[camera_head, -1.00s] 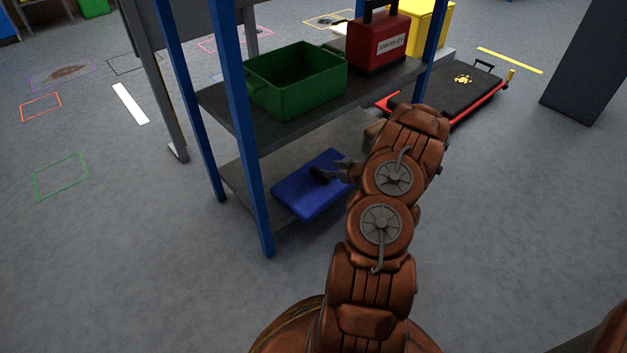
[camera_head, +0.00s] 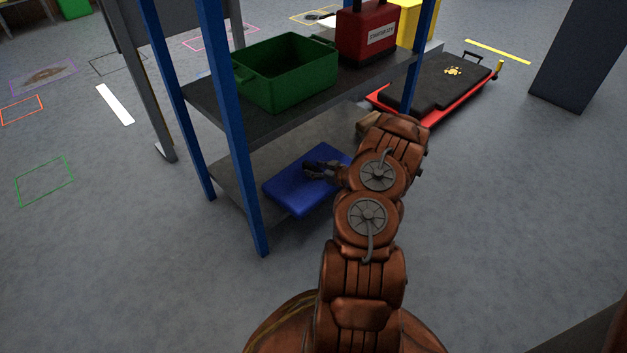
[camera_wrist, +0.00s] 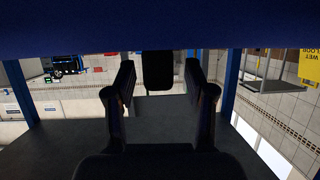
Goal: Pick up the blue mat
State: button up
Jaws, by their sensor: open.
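The blue mat (camera_head: 289,195) is a thick flat slab lying on the lower shelf of the rack in the head view. Its right end is partly hidden by my gripper and arm. My gripper (camera_head: 316,169) is over the mat's right half in that view, between the two shelves. In the wrist view my gripper (camera_wrist: 160,75) shows two dark fingers spread apart, with nothing clearly held between them. A dark blue surface (camera_wrist: 70,32), probably the mat, fills the top of that view, which looks upside down. I cannot tell whether the fingers touch the mat.
The upper shelf (camera_head: 215,108) is close above my gripper and holds a green crate (camera_head: 290,85) and a red case (camera_head: 366,38). Blue posts (camera_head: 238,140) stand at the rack's corners.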

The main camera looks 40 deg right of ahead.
jog(key=shift+x, duration=1.1)
jog(key=shift+c, duration=0.3)
grip_shut()
